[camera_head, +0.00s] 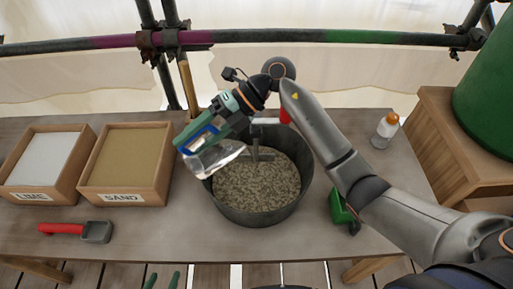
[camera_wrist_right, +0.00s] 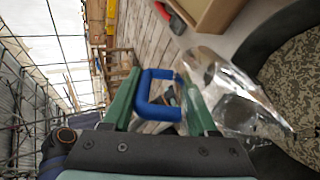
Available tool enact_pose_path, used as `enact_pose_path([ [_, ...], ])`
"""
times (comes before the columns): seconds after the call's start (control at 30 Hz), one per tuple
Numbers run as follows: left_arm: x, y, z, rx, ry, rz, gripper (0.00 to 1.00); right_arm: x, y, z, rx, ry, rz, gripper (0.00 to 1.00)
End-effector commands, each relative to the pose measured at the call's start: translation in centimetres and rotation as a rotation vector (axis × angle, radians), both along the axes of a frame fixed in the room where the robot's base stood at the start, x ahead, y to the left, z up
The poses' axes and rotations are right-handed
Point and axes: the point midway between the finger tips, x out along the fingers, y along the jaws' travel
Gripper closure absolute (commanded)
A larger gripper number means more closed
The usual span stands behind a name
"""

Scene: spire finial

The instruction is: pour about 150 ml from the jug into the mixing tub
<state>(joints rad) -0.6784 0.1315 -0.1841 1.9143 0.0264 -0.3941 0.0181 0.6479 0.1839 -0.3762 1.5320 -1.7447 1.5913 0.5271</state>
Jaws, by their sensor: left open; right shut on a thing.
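My right gripper (camera_head: 197,139) is shut on the blue handle of the clear jug (camera_head: 217,159). In the right wrist view, the blue handle sits between the green fingers (camera_wrist_right: 158,102) and the clear jug body (camera_wrist_right: 232,92) is beyond it. The jug is tilted at the left rim of the dark grey mixing tub (camera_head: 262,217), its right end over the tub. The tub holds a speckled mix; its wall also shows in the wrist view (camera_wrist_right: 262,38). I cannot tell the water level or any stream. My left gripper (camera_head: 163,281) is open and empty at the bottom edge.
Boxes marked lime (camera_head: 38,197) and sand (camera_head: 124,198) stand at the left, with a red-handled scoop (camera_head: 95,231) in front. A green tool (camera_head: 340,208) lies right of the tub. An orange-capped bottle (camera_head: 384,131) stands at the back right. A scaffold pole (camera_head: 250,36) crosses behind.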

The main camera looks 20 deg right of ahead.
Motion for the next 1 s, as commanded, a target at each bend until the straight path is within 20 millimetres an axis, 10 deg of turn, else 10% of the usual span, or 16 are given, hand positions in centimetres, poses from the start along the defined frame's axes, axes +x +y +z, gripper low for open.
enact_pose_path([
  [1.0,-0.03,-0.01,-0.88,0.0,0.001,0.0,0.39,0.08,-0.58,0.82,0.081,0.01,-0.001,1.0],
])
